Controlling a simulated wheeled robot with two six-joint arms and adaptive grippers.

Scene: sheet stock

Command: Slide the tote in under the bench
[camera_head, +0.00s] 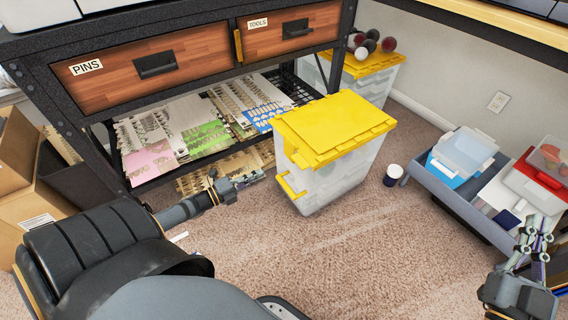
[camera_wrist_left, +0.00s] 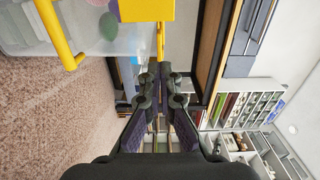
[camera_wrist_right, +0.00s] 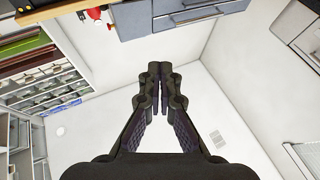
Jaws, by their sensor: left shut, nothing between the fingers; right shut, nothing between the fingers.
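The tote (camera_head: 325,155) is a translucent box with a yellow lid and yellow handles. It stands upright on the carpet in front of the right part of the bench (camera_head: 165,62). It also shows at the upper left of the left wrist view (camera_wrist_left: 95,28). My left gripper (camera_head: 250,180) is shut and empty, just left of the tote, near its yellow handle; I cannot tell whether they touch. My right gripper (camera_head: 540,222) is shut and empty at the far right, above the grey tray and well away from the tote.
A lower shelf (camera_head: 150,182) under the bench holds sheets. Another yellow-lidded tote (camera_head: 365,78) with balls on it stands behind. A small dark jar (camera_head: 393,175) sits right of the tote. A grey tray (camera_head: 455,203) with containers is at right, cardboard boxes (camera_head: 25,205) at left.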

